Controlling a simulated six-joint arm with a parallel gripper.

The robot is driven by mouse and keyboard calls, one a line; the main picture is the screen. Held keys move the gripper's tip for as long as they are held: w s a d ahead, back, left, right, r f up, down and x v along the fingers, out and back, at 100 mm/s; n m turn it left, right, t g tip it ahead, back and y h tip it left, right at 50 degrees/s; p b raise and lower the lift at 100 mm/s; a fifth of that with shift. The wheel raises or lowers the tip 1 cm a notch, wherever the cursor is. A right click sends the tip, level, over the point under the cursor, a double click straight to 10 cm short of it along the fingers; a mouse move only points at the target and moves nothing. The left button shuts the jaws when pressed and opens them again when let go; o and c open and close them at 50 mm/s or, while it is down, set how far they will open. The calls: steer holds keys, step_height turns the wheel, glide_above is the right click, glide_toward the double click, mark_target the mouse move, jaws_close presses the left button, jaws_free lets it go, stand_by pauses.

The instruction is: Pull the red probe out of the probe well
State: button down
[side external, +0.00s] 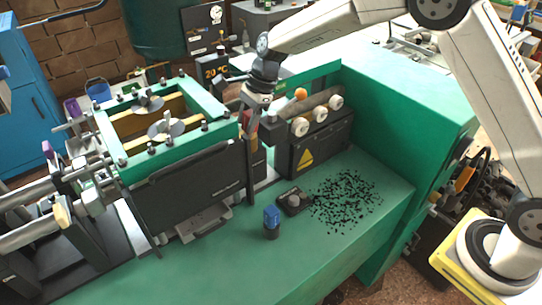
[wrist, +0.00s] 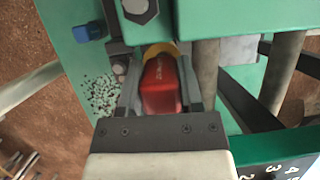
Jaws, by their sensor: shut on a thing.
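The red probe (wrist: 162,88) lies between the two fingers of my gripper (wrist: 160,62) in the wrist view, and the fingers are shut on it. A yellow ring (wrist: 155,48) shows at the probe's far end.
The green-framed machine (side external: 195,180) stands close on the left. A dark box with white knobs (side external: 318,148) stands close on the right. A blue-capped object (side external: 271,222), a small black block (side external: 293,201) and scattered dark granules (side external: 345,200) are on the green bench (side external: 300,265).

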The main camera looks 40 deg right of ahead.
steer(key=shift+r, duration=2.55)
stand_by(1.1)
steer(key=shift+r, duration=1.35)
steer(key=shift+r, duration=0.15)
